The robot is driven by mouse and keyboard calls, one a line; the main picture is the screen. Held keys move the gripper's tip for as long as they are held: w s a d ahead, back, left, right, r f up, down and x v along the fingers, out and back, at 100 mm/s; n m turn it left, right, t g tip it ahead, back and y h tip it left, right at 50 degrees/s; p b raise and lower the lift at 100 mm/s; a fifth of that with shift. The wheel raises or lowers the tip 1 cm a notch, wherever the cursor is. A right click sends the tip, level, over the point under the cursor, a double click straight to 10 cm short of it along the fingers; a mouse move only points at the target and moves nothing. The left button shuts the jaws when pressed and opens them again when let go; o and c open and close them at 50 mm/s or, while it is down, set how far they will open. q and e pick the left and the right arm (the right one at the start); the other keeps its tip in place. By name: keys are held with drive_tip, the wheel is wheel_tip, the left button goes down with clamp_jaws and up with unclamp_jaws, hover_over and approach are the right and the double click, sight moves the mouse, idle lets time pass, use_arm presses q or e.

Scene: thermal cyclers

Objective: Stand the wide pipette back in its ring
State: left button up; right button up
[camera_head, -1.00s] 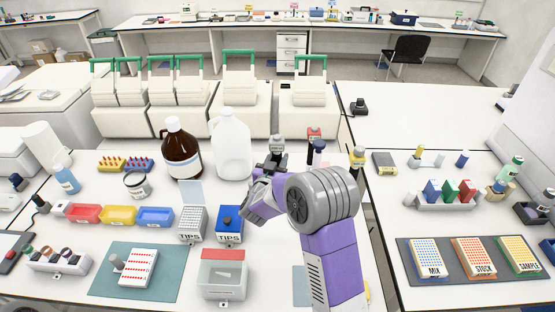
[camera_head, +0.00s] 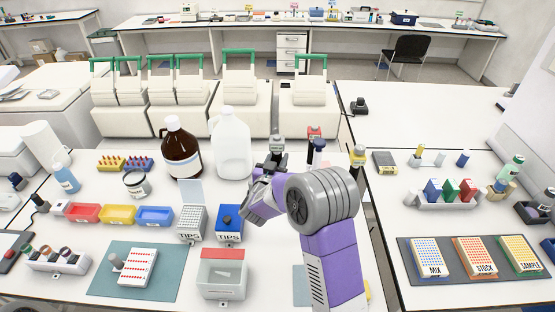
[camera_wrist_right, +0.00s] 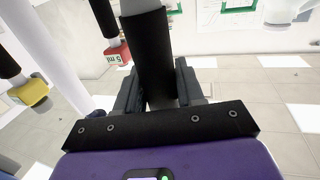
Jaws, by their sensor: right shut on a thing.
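My right gripper (camera_head: 263,190) is around the middle of the head view, its fingers largely hidden by my own wrist. In the right wrist view the gripper (camera_wrist_right: 157,88) is shut on a wide, dark-bodied pipette (camera_wrist_right: 148,50). The pipette's grey top (camera_head: 277,144) shows above the gripper in the head view, roughly upright. Other pipettes stand nearby: a red one (camera_head: 314,133), a blue one (camera_head: 319,146) and a yellow one (camera_head: 357,155). The ring for the wide pipette is not clearly visible. My left gripper is out of view.
A white jug (camera_head: 231,145) and brown bottle (camera_head: 181,150) stand left of the gripper. Tip boxes (camera_head: 229,224) and a lidded bin (camera_head: 222,275) lie nearer. A white post (camera_wrist_right: 60,45) is close to the held pipette in the wrist view. Thermal cyclers (camera_head: 308,115) line the back.

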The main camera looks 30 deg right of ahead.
drive_tip(key=shift+f+b, duration=1.1)
drive_tip(key=shift+f, duration=0.2)
drive_tip(key=o, duration=0.7)
drive_tip(key=shift+o, duration=0.2)
drive_tip(key=v, duration=0.7)
drive_tip(key=shift+s+a, duration=0.15)
drive_tip(key=shift+a, duration=0.1)
drive_tip(key=shift+r, duration=0.1)
